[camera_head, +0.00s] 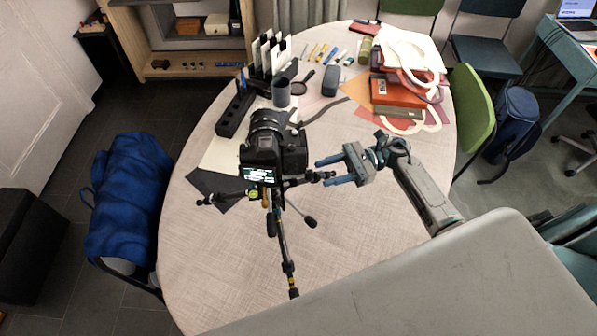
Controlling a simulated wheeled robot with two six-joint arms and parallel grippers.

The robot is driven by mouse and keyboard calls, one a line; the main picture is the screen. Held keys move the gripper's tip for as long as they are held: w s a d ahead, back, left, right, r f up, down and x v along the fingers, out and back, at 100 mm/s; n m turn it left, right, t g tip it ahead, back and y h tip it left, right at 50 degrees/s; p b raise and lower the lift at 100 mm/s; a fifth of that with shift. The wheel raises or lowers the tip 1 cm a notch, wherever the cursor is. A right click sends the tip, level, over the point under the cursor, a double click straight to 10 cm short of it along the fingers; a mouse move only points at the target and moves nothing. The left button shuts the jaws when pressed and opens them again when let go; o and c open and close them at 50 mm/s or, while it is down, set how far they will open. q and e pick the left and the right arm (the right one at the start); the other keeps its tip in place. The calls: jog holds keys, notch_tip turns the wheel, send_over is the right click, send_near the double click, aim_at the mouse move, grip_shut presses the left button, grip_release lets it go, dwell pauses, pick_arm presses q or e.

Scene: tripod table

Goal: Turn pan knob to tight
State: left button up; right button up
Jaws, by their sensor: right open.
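A black camera (262,150) with a lit rear screen sits on top of a small black tripod (285,245) standing on the round table. The tripod's legs spread out, and a handle with a dark grip (310,221) sticks out at its lower right. My right gripper (323,174) is open, just right of the camera, with its two blue fingers pointing left. A dark part of the tripod (318,177) reaches between or behind the fingers; I cannot tell whether they touch it. I cannot make out the pan knob for certain. My left gripper is not in view.
The round table (370,250) is bare at front right. Behind the camera are a black organizer (235,115), a grey cup (281,92), a magnifier (302,82) and a speaker-like case (331,80). Red boxes (398,95) and bags (408,50) lie at back right.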

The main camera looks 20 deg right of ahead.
aim_at(290, 184)
jog(key=a+p, duration=0.1)
jog(key=a, duration=0.1)
jog(key=a+p, duration=0.1)
jog(key=a, duration=0.1)
jog(key=a+p, duration=0.1)
jog(key=a, duration=0.1)
jog(key=shift+w+a+r, duration=0.1)
jog(key=shift+a+r, duration=0.05)
jog(key=shift+r, duration=0.15)
jog(key=shift+a+f+p, duration=0.25)
jog(key=shift+a+p, duration=0.2)
jog(key=shift+a, duration=0.25)
jog(key=shift+c, duration=0.3)
grip_shut()
jog(key=m+b, duration=0.1)
jog(key=b, duration=0.7)
jog(key=shift+w+m+b, duration=0.1)
jog(key=shift+m+b, duration=0.2)
